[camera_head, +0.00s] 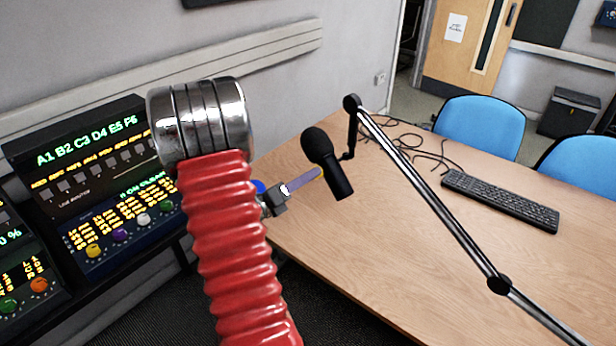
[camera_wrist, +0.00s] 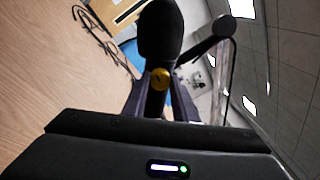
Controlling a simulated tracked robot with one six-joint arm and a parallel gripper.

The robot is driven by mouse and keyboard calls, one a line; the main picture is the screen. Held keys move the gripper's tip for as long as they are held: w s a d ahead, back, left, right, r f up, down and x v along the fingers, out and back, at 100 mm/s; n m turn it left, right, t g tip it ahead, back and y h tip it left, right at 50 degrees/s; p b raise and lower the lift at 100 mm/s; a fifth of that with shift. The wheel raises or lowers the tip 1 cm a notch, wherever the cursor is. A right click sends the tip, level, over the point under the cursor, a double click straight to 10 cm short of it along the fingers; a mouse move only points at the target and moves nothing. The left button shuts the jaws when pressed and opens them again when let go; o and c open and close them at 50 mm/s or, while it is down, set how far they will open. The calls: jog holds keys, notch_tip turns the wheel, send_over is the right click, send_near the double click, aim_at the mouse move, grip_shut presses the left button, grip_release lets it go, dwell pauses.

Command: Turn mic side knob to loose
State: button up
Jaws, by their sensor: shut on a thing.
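The black microphone (camera_head: 321,150) hangs from the end of a boom arm (camera_head: 425,190) above the wooden table. In the wrist view the microphone (camera_wrist: 159,32) is straight ahead, its foam head at the top. A small yellow side knob (camera_wrist: 160,78) shows on its body, between the two fingers of my gripper (camera_wrist: 160,84). In the head view my gripper (camera_head: 318,174) reaches the microphone from the left, its pale fingers touching or almost touching the body. My gripper is shut on the knob. Its turn position cannot be told.
The wooden table (camera_head: 400,255) carries a black keyboard (camera_head: 500,199) and loose black cables (camera_head: 440,158). Blue chairs (camera_head: 482,124) stand behind it. A mixing console (camera_head: 100,190) with lit displays and coloured knobs is at the left. My red arm crosses the head view.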

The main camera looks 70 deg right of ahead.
jog(key=shift+s+f+n, duration=0.15)
jog(key=shift+f+n, duration=0.05)
jog(key=shift+n, duration=0.1)
jog(key=o, duration=1)
jog(key=shift+r, duration=0.15)
jog(key=shift+o, duration=0.2)
jog(key=shift+w, duration=0.2)
jog(key=v, duration=1.3)
jog(key=shift+a, duration=0.4)
